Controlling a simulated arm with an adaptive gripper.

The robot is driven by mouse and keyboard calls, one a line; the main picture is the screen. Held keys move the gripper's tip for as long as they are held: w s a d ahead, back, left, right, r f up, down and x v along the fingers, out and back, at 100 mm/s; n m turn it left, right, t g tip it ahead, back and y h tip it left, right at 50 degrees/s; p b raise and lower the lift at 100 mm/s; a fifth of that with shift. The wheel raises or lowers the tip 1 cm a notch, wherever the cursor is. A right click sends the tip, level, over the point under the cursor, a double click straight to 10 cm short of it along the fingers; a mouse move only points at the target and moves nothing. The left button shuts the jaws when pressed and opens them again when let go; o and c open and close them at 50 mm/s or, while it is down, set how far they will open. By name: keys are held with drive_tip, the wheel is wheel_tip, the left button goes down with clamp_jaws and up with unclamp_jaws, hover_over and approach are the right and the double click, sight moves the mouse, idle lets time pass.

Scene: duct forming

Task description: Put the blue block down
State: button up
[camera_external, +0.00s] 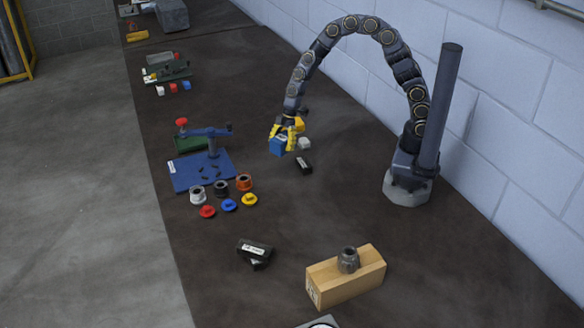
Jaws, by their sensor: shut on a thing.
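The blue block (277,146) is held at the end of my arm, over the dark bench near the middle of the picture. My gripper (283,135), with yellow fingers, is shut on the blue block from above. I cannot tell from this view whether the block touches the bench or hangs a little above it. The gripper's fingers partly hide the block's upper side.
A grey-white block (304,144) and a black block (304,165) lie just right of the gripper. A blue fixture plate (190,182) stands left, with several rings and coloured caps before it. A wooden block (330,284) sits in front.

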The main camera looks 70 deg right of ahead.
drive_tip(key=s+a+n+g, duration=0.2)
drive_tip(key=s+a+n, duration=0.2)
drive_tip(key=s+a, duration=0.7)
hover_over(249, 229)
drive_tip(key=d, duration=0.2)
drive_tip(key=f, duration=0.9)
drive_tip(key=shift+s+a+f, duration=0.15)
drive_tip(key=shift+a+f, duration=0.05)
drive_tip(key=shift+a, duration=0.05)
drive_tip(key=shift+a+f, duration=0.15)
drive_tip(key=shift+f, duration=1.6)
drive_tip(key=shift+f, duration=0.1)
drive_tip(key=o, duration=1.2)
drive_tip(key=shift+c, duration=0.2)
